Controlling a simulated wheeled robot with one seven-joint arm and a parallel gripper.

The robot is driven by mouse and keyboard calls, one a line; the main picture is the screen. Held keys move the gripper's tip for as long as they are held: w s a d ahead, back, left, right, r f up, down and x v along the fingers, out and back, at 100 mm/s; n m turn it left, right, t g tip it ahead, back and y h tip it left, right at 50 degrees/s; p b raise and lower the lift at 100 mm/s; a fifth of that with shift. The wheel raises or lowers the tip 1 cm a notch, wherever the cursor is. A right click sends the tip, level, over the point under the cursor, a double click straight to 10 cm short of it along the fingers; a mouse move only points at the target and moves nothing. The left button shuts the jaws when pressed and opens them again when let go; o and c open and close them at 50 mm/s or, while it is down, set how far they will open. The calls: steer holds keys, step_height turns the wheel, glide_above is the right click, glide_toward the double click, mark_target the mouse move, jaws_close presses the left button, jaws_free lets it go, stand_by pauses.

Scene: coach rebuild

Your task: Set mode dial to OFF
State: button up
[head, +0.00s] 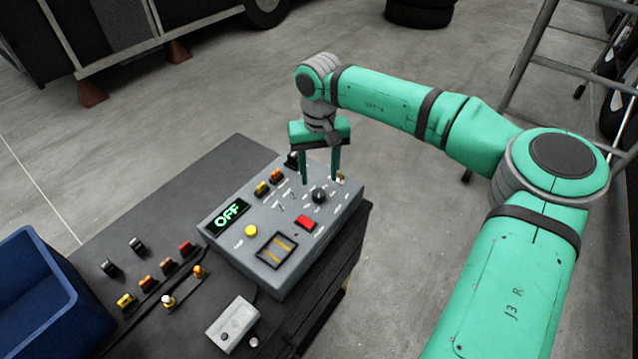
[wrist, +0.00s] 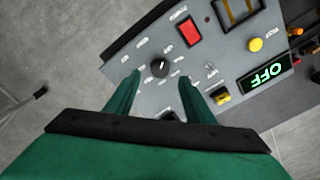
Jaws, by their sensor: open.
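The mode dial (head: 319,196) is a round black knob with a white pointer line, on the right part of the grey control panel (head: 215,261). In the wrist view the dial (wrist: 159,68) lies ahead of and between my two fingertips, with small labels around it that I cannot read. A green display (head: 228,215) on the panel reads OFF; it also shows upside down in the wrist view (wrist: 266,76). My gripper (head: 320,182) is open and empty, its fingers pointing down over the panel. It appears apart from the dial.
The panel also bears a red button (head: 305,223), a yellow button (head: 251,231), a framed rocker (head: 276,250), small toggles and coloured connectors. A grey box (head: 232,324) and loose connectors lie on the dark bench. A blue bin (head: 45,295) stands left; a ladder stands right.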

steer(key=shift+r, duration=2.25)
